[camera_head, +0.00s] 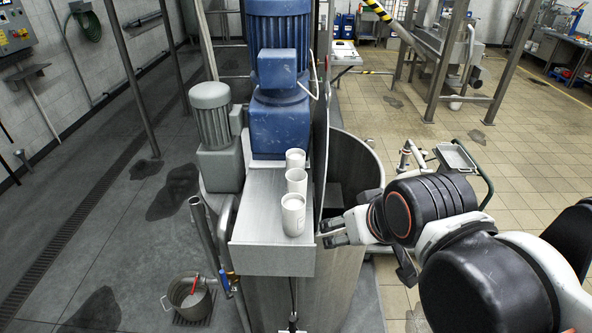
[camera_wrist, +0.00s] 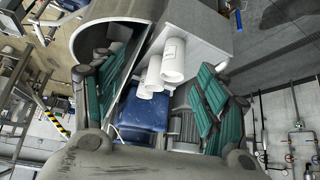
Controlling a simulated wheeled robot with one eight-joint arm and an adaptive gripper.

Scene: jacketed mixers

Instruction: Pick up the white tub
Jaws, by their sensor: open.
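Three white cylindrical containers stand upright in a row on a grey metal ledge (camera_head: 262,215): a front one (camera_head: 293,216), a middle one (camera_head: 296,181) and a back one (camera_head: 295,158). I cannot tell from their looks which is the white tub. In the wrist view the front container (camera_wrist: 173,60) shows faint label marks, with the middle one (camera_wrist: 153,76) and back one (camera_wrist: 145,92) partly behind it. My gripper (camera_head: 334,231) is open and empty, just right of the front container. In the wrist view the containers appear between its green-padded fingers (camera_wrist: 153,78).
A large blue motor (camera_head: 280,60) and a smaller grey motor (camera_head: 213,115) stand behind and left of the ledge. An open steel vessel (camera_head: 357,165) with an upright lid plate is close on the right. A bucket (camera_head: 188,297) stands on the floor at left.

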